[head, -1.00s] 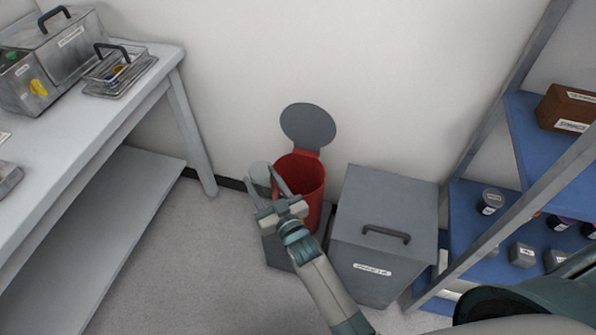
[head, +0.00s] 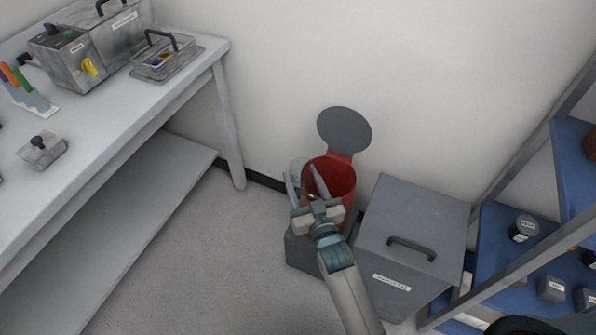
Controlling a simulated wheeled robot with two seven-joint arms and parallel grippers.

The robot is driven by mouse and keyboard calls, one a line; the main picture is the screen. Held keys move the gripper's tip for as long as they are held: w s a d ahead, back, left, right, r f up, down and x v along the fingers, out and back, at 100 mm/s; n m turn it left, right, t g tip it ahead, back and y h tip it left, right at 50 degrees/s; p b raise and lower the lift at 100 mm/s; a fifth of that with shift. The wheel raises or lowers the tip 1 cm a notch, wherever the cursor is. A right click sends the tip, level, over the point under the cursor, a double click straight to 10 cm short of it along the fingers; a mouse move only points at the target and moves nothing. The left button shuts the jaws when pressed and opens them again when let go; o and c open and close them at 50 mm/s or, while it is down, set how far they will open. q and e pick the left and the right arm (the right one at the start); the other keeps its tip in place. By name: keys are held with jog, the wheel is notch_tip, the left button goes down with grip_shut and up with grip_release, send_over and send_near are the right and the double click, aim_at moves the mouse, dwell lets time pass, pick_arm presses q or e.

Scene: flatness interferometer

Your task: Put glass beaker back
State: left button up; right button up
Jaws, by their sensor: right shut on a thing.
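My right gripper (head: 305,186) reaches in from the bottom of the head view. It is shut on the clear glass beaker (head: 297,172), whose see-through wall shows between and beside the fingers. The fingers hide part of it. The beaker is in front of the red bin (head: 338,178) at its left side; I cannot tell whether they touch. My left gripper is not in view.
The bin's round grey lid (head: 344,129) stands open against the wall. A grey lidded box (head: 415,220) stands right of the bin, and a blue-shelved rack (head: 500,225) further right. A grey workbench (head: 190,95) with instruments is at left. The floor between is clear.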

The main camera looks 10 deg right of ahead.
jog(key=s+d+r+m+h, duration=0.1)
jog(key=s+d+r, duration=0.4)
jog(key=s+r, duration=0.2)
jog(key=s+d+r+h, duration=0.1)
jog(key=s+d+r, duration=0.4)
jog(key=s+r, duration=0.2)
notch_tip(320, 180, up, 3)
jog(key=shift+d+f+m+h, duration=0.15)
jog(key=shift+d+m+h, duration=0.05)
jog(key=shift+m+h, duration=0.2)
